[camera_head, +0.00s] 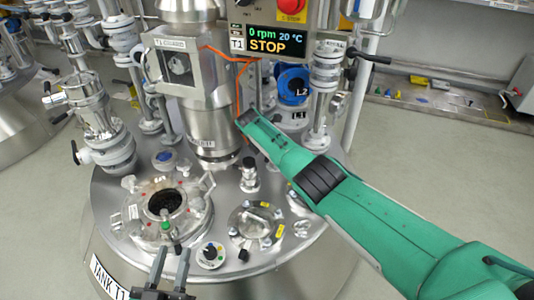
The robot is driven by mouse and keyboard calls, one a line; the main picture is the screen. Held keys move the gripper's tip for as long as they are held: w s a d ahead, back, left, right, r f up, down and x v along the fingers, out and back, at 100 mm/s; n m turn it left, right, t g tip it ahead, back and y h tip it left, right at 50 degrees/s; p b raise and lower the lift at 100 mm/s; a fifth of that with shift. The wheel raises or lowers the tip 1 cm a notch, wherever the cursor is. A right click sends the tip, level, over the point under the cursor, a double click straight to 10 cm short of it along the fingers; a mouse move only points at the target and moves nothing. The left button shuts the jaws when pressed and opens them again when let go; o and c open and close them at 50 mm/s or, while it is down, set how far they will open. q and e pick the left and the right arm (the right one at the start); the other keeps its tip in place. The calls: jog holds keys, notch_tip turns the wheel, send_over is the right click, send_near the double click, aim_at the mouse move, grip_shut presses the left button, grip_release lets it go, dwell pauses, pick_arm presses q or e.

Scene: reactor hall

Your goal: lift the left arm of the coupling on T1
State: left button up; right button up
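The lid of tank T1 (112,205) fills the middle of the head view, with a TANK T1 label on its side. I cannot make out for certain which fitting is the coupling or where its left arm is. A blue fitting (292,84) by the L2 label stands at the back right of the lid, partly behind other parts. My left gripper (170,262) is at the bottom edge, in front of the round open port, with its two dark fingers apart and nothing between them. My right gripper (245,118) is at the end of the green arm near the central column; its fingers are not clear.
A round port (164,203) is open on the lid. A T1 display (268,41) reads 0 rpm, 20 °C, STOP. A valve stack (95,120) stands at the left. Open floor lies on the right.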

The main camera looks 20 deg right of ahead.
grip_shut()
